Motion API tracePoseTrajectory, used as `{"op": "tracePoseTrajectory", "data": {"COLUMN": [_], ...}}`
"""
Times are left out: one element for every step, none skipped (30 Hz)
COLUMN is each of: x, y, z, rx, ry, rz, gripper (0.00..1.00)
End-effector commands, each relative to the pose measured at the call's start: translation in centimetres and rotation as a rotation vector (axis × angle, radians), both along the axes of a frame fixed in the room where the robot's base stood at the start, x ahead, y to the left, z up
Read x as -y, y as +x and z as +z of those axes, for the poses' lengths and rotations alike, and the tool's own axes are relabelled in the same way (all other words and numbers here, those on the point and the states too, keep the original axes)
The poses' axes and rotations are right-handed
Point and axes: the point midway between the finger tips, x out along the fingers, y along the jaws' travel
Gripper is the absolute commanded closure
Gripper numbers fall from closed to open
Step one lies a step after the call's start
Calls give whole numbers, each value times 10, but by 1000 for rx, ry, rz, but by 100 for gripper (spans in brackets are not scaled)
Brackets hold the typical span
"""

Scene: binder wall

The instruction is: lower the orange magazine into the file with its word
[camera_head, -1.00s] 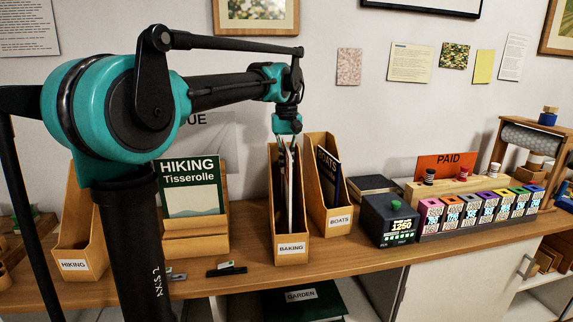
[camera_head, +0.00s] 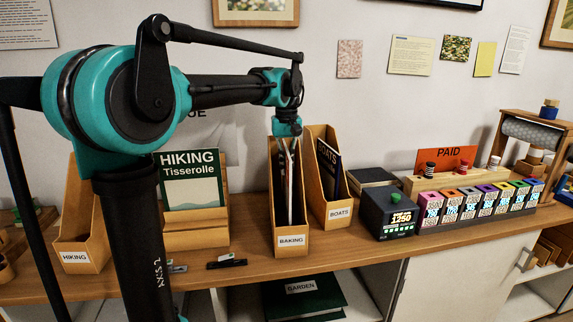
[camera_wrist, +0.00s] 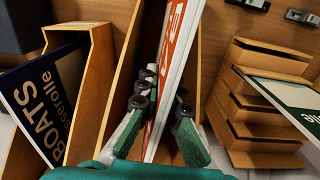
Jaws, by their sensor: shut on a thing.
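My gripper (camera_head: 287,128) is at the mouth of the wooden file labelled BAKING (camera_head: 292,241). In the wrist view, my gripper (camera_wrist: 163,98) is shut on the orange magazine (camera_wrist: 176,50), which shows an orange cover with white letters and a pale edge. The magazine hangs upright between the file's wooden walls, its lower part hidden. In the head view, several thin dark and pale edges show inside this file, and I cannot tell which is the held magazine.
The BOATS file (camera_head: 338,212) with a dark magazine stands close on the right. A HIKING magazine (camera_head: 190,180) rests on a wooden stand at left, and an empty-looking HIKING file (camera_head: 77,256) is further left. A dark display box (camera_head: 389,213) stands right.

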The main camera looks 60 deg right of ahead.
Motion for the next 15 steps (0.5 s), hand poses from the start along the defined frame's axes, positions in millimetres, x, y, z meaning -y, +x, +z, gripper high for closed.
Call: {"op": "tracePoseTrajectory", "data": {"x": [0, 0, 0, 0, 0, 0, 0, 0, 0, 0, 0, 0, 0, 0, 0], "y": [0, 0, 0, 0, 0, 0, 0, 0, 0, 0, 0, 0, 0, 0, 0], "z": [0, 0, 0, 0, 0, 0, 0, 0, -1, -1, -2, -3, -4, -5, -6], "rx": [0, 0, 0, 0, 0, 0, 0, 0, 0, 0, 0, 0, 0, 0, 0], "ry": [0, 0, 0, 0, 0, 0, 0, 0, 0, 0, 0, 0, 0, 0, 0], "rz": [0, 0, 0, 0, 0, 0, 0, 0, 0, 0, 0, 0, 0, 0, 0], "gripper": [100, 100, 100, 100, 100, 100, 100, 100, 100, 100, 100, 100, 100, 100, 100]}}
